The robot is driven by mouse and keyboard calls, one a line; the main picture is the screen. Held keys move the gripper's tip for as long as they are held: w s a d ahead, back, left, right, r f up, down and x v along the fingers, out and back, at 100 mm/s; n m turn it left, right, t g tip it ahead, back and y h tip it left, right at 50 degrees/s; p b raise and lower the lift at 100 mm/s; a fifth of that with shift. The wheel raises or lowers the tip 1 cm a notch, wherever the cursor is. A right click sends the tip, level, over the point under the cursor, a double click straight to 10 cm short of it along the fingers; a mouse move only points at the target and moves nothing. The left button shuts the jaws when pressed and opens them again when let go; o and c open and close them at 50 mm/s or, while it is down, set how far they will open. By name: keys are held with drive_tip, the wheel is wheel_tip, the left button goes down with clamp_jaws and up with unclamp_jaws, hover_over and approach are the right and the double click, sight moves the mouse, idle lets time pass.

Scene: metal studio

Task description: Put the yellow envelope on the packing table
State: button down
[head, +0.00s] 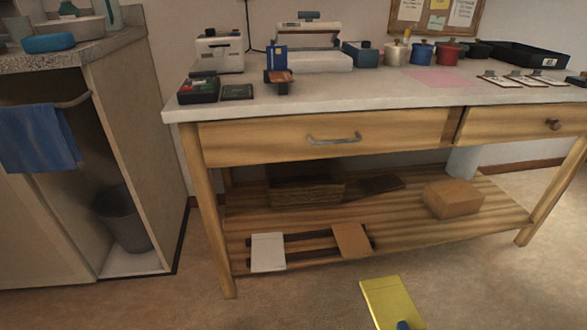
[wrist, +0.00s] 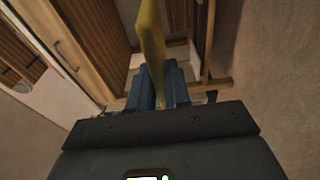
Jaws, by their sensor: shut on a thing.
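The yellow envelope (head: 392,300) shows at the bottom of the head view, in front of the packing table and below its top. A blue fingertip of my gripper (head: 403,325) shows at its lower edge. In the wrist view my gripper (wrist: 159,84) is shut on the envelope (wrist: 152,40), which stands edge-on between the blue fingers. The packing table (head: 350,95) has a pale top, wooden drawers and a slatted lower shelf. In the wrist view its wooden front appears at the upper left.
The tabletop holds a label machine (head: 220,50), a dark box (head: 199,90), several pots and a black tray (head: 525,55). A pink sheet (head: 436,81) lies flat on it. The front middle of the top is clear. A cabinet (head: 130,130) stands left, with a bin (head: 122,217) inside.

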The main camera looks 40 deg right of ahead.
drive_tip(key=w+a+r+n+y+p, duration=0.1)
drive_tip(key=w+a+r+y+p, duration=0.1)
drive_tip(key=w+a+r+p, duration=0.5)
drive_tip(key=w+a+r+n+t+y+p, duration=0.1)
drive_tip(key=w+a+r+p, duration=0.7)
drive_tip(key=r, duration=0.9)
drive_tip(key=w+a+r+n+y+p, duration=0.3)
drive_tip(key=w+a+r+p, duration=0.4)
drive_tip(key=w+r+p, duration=0.3)
wheel_tip(320, 180, up, 2)
drive_tip(key=shift+a+r+t+y+p, duration=0.1)
drive_tip(key=shift+a+t+y+p, duration=0.2)
drive_tip(key=shift+y+p, duration=0.55)
